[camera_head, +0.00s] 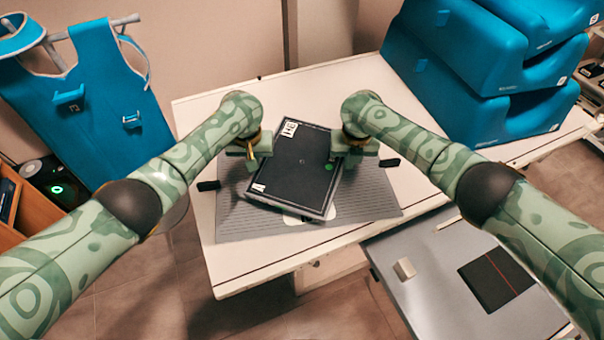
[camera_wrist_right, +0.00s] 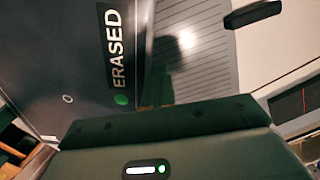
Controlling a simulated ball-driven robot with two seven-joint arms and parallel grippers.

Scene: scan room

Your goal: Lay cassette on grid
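The cassette (camera_head: 296,165) is a dark flat panel with white labels and a green dot. It lies turned a little askew over the grey lined grid (camera_head: 375,205); I cannot tell whether it touches it. My left gripper (camera_head: 252,160) is at its left edge and my right gripper (camera_head: 338,152) at its right edge. The fingers are too small and partly hidden to show whether they close on it. In the right wrist view the cassette (camera_wrist_right: 75,65) fills the left, with an "ERASED" label, and the grid (camera_wrist_right: 205,60) shows beside it.
Black clips (camera_head: 208,185) (camera_head: 390,162) sit at both sides of the grid on the white table (camera_head: 240,280). Blue foam blocks (camera_head: 455,85) are stacked at the back right. A lower grey surface (camera_head: 430,270) stands in front right. A blue apron (camera_head: 105,90) hangs at left.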

